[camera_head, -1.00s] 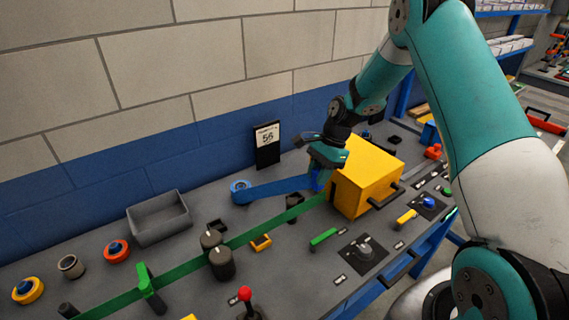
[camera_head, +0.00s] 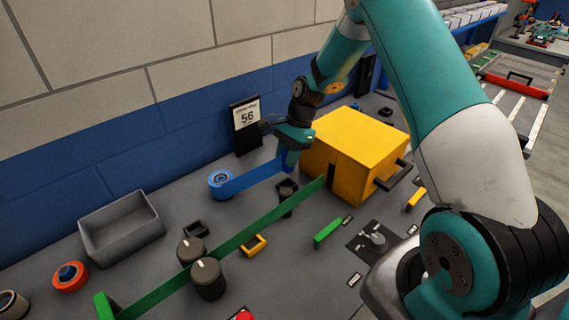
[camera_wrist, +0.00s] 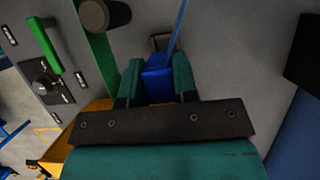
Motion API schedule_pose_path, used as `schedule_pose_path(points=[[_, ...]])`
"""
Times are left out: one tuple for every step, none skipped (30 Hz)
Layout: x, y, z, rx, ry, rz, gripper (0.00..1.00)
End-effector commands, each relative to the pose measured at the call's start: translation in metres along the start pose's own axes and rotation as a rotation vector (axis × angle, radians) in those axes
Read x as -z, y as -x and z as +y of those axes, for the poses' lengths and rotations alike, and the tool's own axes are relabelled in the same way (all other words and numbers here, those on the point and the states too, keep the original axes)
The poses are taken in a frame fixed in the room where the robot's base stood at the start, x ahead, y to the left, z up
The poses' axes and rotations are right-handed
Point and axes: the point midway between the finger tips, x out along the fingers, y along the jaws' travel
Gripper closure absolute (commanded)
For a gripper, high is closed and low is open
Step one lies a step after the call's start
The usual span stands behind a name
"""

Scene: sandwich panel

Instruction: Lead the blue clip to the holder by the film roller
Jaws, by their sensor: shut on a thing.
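My gripper (camera_head: 293,150) is shut on the blue clip (camera_head: 288,162), above the bench to the left of the yellow box. In the wrist view the blue clip (camera_wrist: 157,84) sits between the two green fingers of my gripper (camera_wrist: 157,76). A blue film strip (camera_head: 252,177) runs from the clip to the blue film roller (camera_head: 220,184) on its left. A dark open holder (camera_head: 287,189) stands just in front of the clip, between the blue strip and the green strip. A second dark open fitting (camera_head: 195,229) lies nearer the roller. I cannot tell which one is the clip's holder.
The yellow box (camera_head: 355,145) stands close to the right of my gripper. A green strip (camera_head: 255,230) runs into it past two dark knobs (camera_head: 207,278). A grey bin (camera_head: 120,229) stands at left. A sign (camera_head: 246,125) stands behind, against the wall.

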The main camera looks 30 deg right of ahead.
Motion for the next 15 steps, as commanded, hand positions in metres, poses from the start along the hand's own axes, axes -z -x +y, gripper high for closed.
schedule_pose_path(points=[[0.004, -0.009, 0.0, 0.0, 0.0, 0.0, 1.0], [0.004, -0.01, 0.0, 0.001, 0.0, 0.0, 1.0], [0.005, -0.011, 0.0, 0.001, 0.0, 0.0, 1.0], [0.005, -0.011, 0.0, 0.001, 0.0, 0.0, 1.0], [0.005, -0.011, 0.0, 0.001, 0.0, 0.0, 1.0], [0.006, -0.012, 0.0, 0.001, -0.001, 0.0, 1.0], [0.006, -0.013, 0.0, 0.001, -0.001, 0.0, 1.0], [0.007, -0.014, 0.0, 0.001, -0.001, 0.0, 1.0], [0.008, -0.016, 0.001, 0.001, -0.001, 0.0, 1.0], [0.009, -0.018, 0.001, 0.001, -0.002, 0.0, 1.0], [0.01, -0.02, 0.001, 0.001, -0.002, 0.0, 1.0], [0.011, -0.022, 0.001, 0.001, -0.002, 0.0, 1.0], [0.012, -0.024, 0.001, 0.002, -0.002, 0.0, 1.0], [0.013, -0.026, 0.001, 0.002, -0.002, 0.0, 1.0], [0.014, -0.029, 0.001, 0.002, -0.003, 0.0, 1.0]])
